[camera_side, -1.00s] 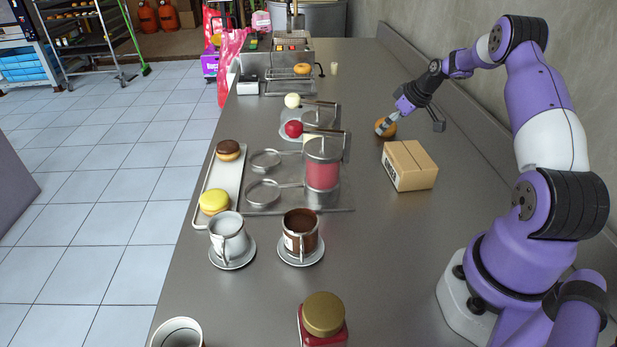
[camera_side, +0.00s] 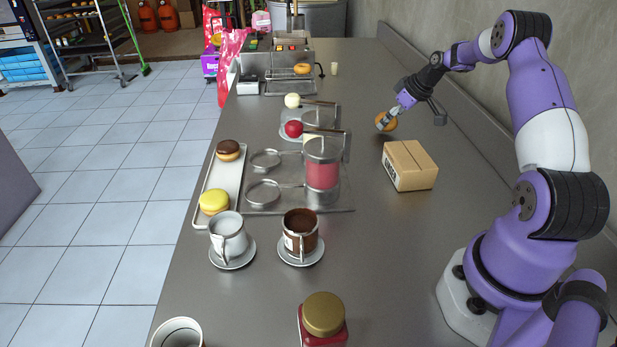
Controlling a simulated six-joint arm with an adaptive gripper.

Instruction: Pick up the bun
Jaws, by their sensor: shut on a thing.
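The bun (camera_side: 391,124) is a small golden-brown round at the right side of the steel counter (camera_side: 370,245), behind the cardboard box. My gripper (camera_side: 384,121) points down and to the left and is shut on the bun. Its grey fingers cover part of the bun. The bun looks tilted and seems a little above the counter; the gap beneath it is too small to judge.
The cardboard box (camera_side: 409,165) stands just in front of the bun. To the left are a dispenser with red filling (camera_side: 322,175) and a white tray (camera_side: 197,215) with two doughnuts. A fryer (camera_side: 290,60) stands at the back. A wall runs along the right.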

